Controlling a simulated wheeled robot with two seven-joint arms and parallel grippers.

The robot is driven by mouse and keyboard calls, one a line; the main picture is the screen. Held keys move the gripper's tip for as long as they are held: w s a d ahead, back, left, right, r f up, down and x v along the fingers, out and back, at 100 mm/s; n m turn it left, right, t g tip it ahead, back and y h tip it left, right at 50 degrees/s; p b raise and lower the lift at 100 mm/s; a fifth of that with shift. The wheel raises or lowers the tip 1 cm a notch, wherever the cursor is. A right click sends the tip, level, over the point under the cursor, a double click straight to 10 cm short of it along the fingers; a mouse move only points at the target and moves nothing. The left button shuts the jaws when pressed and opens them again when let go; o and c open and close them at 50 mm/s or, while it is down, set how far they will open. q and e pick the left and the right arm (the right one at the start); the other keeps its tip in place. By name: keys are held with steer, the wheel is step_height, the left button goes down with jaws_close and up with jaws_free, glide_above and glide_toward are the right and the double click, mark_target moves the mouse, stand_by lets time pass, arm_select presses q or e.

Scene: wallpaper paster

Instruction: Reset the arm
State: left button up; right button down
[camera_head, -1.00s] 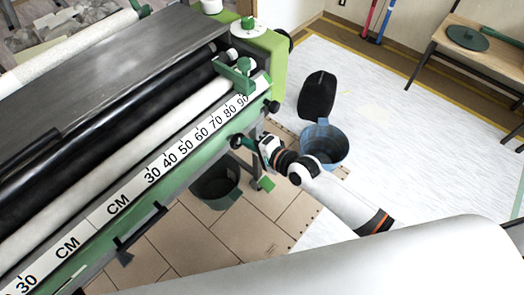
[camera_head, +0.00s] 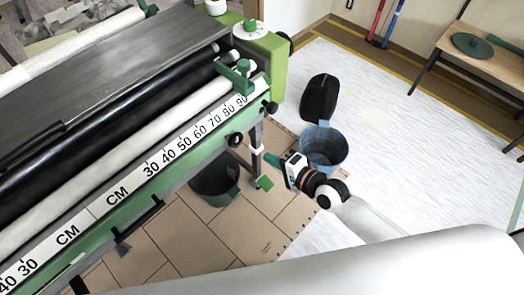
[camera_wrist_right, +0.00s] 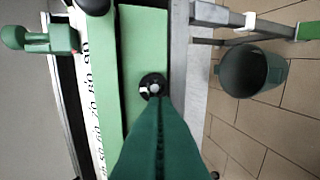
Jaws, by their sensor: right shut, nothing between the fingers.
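My right arm comes in from the lower right in the head view. Its gripper (camera_head: 272,160) is beside the front right corner of the wallpaper paster (camera_head: 170,165), apart from the black knob (camera_head: 236,139) on its green side. In the right wrist view the green fingers (camera_wrist_right: 160,135) are shut together with nothing between them. They point toward a black knob (camera_wrist_right: 153,86) on the green panel. My left gripper is not in view.
A dark bucket (camera_head: 214,180) stands under the paster; it also shows in the right wrist view (camera_wrist_right: 250,70). A blue-grey bucket (camera_head: 324,147) and a black bag-like object (camera_head: 318,98) stand beyond my right gripper. A wooden bench (camera_head: 480,50) is at the back right. White floor lies open at right.

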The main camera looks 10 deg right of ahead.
steer(key=s+d+f+n+g+h+p, duration=0.15)
steer(key=s+d+f, duration=0.25)
steer(key=f, duration=0.4)
steer(key=s+d+f+n+g+h, duration=0.1)
steer(key=s+d+f+n+h, duration=0.2)
steer(key=f, duration=0.5)
steer(key=s+d+f+n+g+h+p, duration=0.1)
steer(key=s+d+f+g+h, duration=0.1)
steer(key=s+d+f, duration=0.55)
steer(key=s+f+n+g, duration=0.2)
steer(key=s+f, duration=0.2)
steer(key=s, duration=0.4)
steer(key=s+a+f+n+g+h, duration=0.1)
steer(key=s+f+n+g, duration=0.1)
steer(key=s+f, duration=0.3)
steer(key=s+f+n+g+h, duration=0.1)
steer(key=s+f, duration=0.4)
steer(key=s, duration=0.5)
steer(key=n+g+p, duration=0.1)
steer(key=n, duration=0.1)
steer(key=shift+s+a+n, duration=0.3)
steer(key=shift+n, duration=0.05)
